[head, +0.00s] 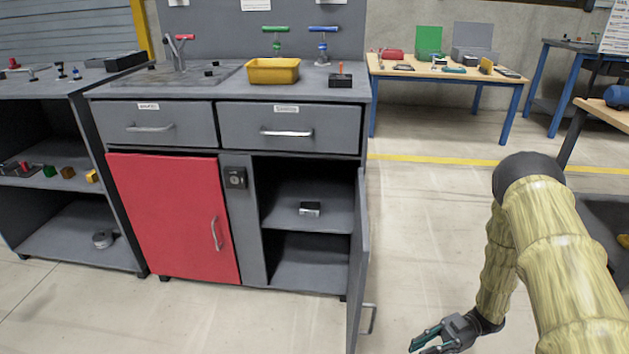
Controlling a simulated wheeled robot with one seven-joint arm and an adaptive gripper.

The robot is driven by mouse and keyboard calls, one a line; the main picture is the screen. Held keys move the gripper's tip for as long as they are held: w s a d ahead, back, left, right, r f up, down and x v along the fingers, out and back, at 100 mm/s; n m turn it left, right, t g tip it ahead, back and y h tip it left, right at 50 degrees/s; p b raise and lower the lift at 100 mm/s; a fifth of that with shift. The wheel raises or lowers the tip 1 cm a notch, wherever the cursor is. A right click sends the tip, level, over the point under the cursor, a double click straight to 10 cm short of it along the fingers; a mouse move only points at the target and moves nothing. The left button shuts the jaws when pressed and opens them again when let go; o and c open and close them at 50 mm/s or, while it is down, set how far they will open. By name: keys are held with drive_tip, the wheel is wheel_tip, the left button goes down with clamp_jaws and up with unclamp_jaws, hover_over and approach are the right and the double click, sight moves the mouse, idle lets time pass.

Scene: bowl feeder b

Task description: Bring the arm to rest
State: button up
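My gripper (428,341) is at the bottom of the head view, right of the open grey cabinet door (357,262). Its dark green fingers point left and look spread apart, with nothing seen between them. The lower finger is partly cut off by the frame's bottom edge. My arm is covered in a yellowish sleeve; it bends at the right and hangs down to the gripper over bare floor. The gripper appears apart from the door and its handle (369,319).
The grey workbench (200,90) has a yellow bin (273,71) on top, a shut red door (175,217) and shut drawers. A small object (309,209) lies on its open cabinet's shelf. A wooden table (440,72) stands behind. Floor (430,210) between is clear.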

drive_tip(key=a+f+m+t+h, duration=0.7)
drive_tip(key=a+f+m+t, duration=0.45)
drive_tip(key=m, duration=0.25)
drive_tip(key=s+d+f+m+g+h, duration=0.25)
drive_tip(key=s+m+h, duration=0.2)
drive_tip(key=s, duration=0.65)
drive_tip(key=s+d+f+m+g+h, duration=0.15)
drive_tip(key=s+d+m+h, duration=0.3)
drive_tip(key=s, duration=0.65)
wheel_tip(320, 180, up, 32)
drive_tip(key=s+g+p, duration=0.1)
drive_tip(key=s+p, duration=0.1)
drive_tip(key=p, duration=2.8)
drive_tip(key=shift+f+h, duration=0.2)
drive_tip(key=shift+h, duration=0.2)
drive_tip(key=shift+s+d, duration=0.2)
